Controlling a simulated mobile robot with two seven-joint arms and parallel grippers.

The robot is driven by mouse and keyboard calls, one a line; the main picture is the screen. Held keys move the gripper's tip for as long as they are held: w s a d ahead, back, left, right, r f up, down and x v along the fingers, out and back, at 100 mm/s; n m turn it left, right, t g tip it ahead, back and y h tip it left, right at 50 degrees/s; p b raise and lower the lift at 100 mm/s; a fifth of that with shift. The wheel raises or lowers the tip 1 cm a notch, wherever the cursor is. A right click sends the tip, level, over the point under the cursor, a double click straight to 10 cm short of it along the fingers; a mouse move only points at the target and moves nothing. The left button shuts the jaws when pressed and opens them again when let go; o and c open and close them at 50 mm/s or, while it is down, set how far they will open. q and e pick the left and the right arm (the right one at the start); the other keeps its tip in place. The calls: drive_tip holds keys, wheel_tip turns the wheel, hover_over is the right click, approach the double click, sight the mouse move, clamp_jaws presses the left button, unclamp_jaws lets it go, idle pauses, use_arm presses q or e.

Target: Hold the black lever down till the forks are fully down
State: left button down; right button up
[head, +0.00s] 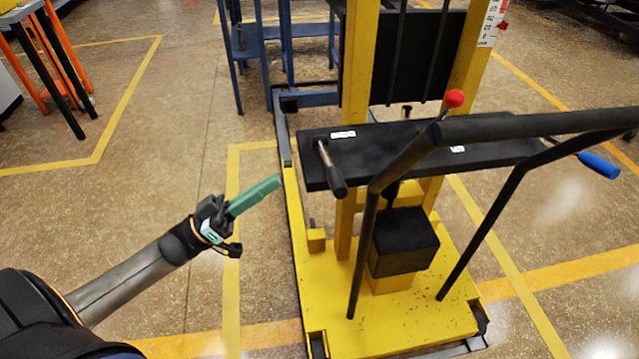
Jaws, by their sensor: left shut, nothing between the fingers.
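The yellow stacker (357,70) stands right of centre in the head view. Its black lever (331,170) sticks out from the left end of the black control panel (385,143), below a small white label. My left gripper (276,182) is shut and empty, with its green fingers pointing to the lever. It is to the left of the lever and appears apart from it. The forks cannot be made out; the mast and black plate block the view beyond. My right gripper is not in view.
A red-knobbed lever (453,98) and a blue-handled lever (598,165) are also on the stacker. Its black push bar (530,125) crosses the right side. A blue frame (285,32) stands behind. The floor left of the stacker is clear.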

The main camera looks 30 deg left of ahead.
sight(330, 165)
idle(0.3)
use_arm(q)
drive_tip(key=x, duration=1)
drive_tip(key=f, duration=0.2)
drive_tip(key=d+f, duration=0.1)
drive_tip(key=f, duration=0.1)
drive_tip(key=shift+s+d+b, duration=0.1)
drive_tip(key=shift+d+b, duration=0.05)
drive_tip(key=shift+b, duration=0.25)
